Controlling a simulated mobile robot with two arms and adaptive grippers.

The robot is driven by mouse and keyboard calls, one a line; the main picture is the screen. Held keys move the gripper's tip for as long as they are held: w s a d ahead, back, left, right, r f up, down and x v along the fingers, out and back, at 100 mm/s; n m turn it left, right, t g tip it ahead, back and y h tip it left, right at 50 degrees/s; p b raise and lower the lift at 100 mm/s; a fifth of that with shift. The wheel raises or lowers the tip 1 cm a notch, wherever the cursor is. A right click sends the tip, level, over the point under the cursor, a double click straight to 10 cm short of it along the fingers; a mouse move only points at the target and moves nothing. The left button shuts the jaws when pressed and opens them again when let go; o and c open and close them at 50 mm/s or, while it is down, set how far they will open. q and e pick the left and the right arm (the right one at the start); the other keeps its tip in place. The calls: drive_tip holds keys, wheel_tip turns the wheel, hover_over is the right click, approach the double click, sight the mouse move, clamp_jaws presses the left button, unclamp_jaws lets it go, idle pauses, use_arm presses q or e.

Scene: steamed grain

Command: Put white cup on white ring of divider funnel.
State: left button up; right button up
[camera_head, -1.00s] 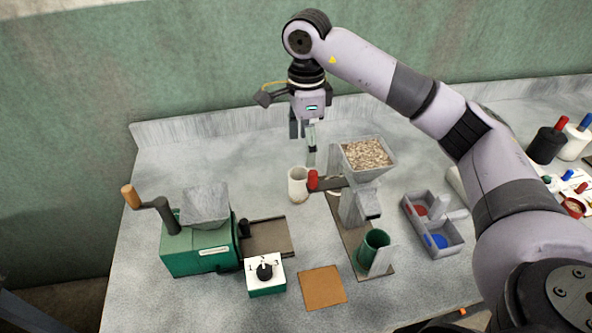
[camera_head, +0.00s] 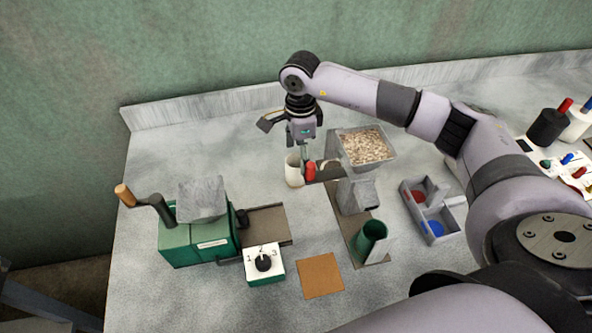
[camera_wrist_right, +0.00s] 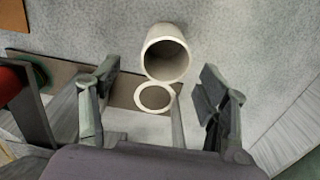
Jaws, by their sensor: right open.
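The white cup (camera_head: 294,171) stands upright on the grey table, left of the red handle (camera_head: 311,172) of the divider. In the right wrist view the cup (camera_wrist_right: 166,50) shows its open mouth. The white ring (camera_wrist_right: 155,97) lies just below the cup in that view, at the end of the divider's base board. The divider's funnel (camera_head: 362,150) is full of grain. My right gripper (camera_head: 305,152) is open and empty, low behind the cup. In the wrist view its fingers (camera_wrist_right: 155,92) stand apart on either side of the ring. My left gripper is out of view.
A green mill (camera_head: 200,238) with a crank stands left, a dial box (camera_head: 264,264) before it. A green cup (camera_head: 372,238) stands at the board's front. A grey divided tray (camera_head: 445,228) is on the right. The table's left back is free.

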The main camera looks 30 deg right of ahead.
sight(296, 165)
drive_tip(key=shift+f, duration=0.15)
drive_tip(key=shift+a+f+p, duration=0.15)
drive_tip(key=shift+f+p, duration=0.1)
drive_tip(key=shift+p, duration=0.15)
drive_tip(key=f, duration=0.1)
drive_tip(key=f+p, duration=0.1)
drive_tip(key=f, duration=0.1)
drive_tip(key=shift+w+a+f+p, duration=0.2)
drive_tip(key=shift+w+f+p, duration=0.15)
drive_tip(key=shift+p, duration=0.05)
drive_tip(key=shift+f, duration=0.5)
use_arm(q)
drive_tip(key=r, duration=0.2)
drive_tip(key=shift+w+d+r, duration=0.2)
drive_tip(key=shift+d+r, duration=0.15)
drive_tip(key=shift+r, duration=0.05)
use_arm(e)
drive_tip(key=c, duration=1.3)
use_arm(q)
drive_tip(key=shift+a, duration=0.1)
use_arm(e)
drive_tip(key=shift+c, duration=0.2)
drive_tip(key=shift+r, duration=0.15)
